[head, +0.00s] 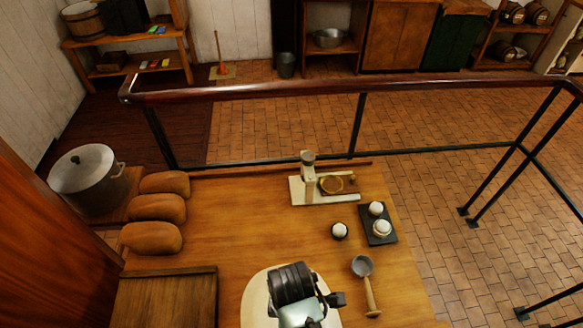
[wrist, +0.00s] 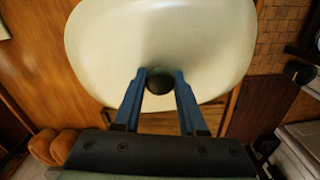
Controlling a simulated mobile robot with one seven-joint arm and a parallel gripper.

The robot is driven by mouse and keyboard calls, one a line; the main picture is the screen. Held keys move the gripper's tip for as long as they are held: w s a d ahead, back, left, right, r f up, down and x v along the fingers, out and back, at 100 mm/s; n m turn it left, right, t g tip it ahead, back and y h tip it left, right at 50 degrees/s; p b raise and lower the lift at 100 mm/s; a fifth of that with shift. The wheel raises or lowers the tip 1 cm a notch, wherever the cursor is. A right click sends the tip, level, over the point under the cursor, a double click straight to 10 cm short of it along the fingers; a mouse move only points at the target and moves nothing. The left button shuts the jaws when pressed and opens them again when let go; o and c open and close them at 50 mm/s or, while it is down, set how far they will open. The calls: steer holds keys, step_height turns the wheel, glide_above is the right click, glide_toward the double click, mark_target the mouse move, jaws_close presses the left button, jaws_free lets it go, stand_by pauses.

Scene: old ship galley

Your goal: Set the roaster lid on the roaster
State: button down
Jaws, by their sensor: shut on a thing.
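The roaster lid (wrist: 160,35) is a cream, rounded oval with a dark knob (wrist: 159,82). In the wrist view, the two blue fingers of my gripper (wrist: 160,85) are shut on the knob from both sides. In the head view, the lid (head: 257,297) shows at the bottom, over the near part of the wooden table, partly covered by my arm. I cannot tell from these views how high it is above the table. I cannot make out the roaster in either view; it may be hidden under the lid or out of frame.
On the table (head: 240,215) stand several bread loaves (head: 157,207), a cream stand (head: 308,185), a dark tray (head: 378,237) with white round items, and a ladle (head: 366,280). A lidded metal pot (head: 90,185) is at left. A railing (head: 350,88) runs behind. The table's middle is clear.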

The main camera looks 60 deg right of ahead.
step_height(320, 180, down, 3)
steer(key=shift+s+f, duration=0.1)
steer(key=shift+f+b, duration=0.85)
steer(key=shift+f, duration=0.45)
steer(key=shift+r+p, duration=0.1)
steer(key=shift+p, duration=0.2)
steer(key=shift+f, duration=0.6)
stand_by(0.4)
steer(key=shift+c, duration=1.9)
jaws_free()
steer(key=shift+r+p, duration=0.65)
steer(key=shift+r, duration=3.35)
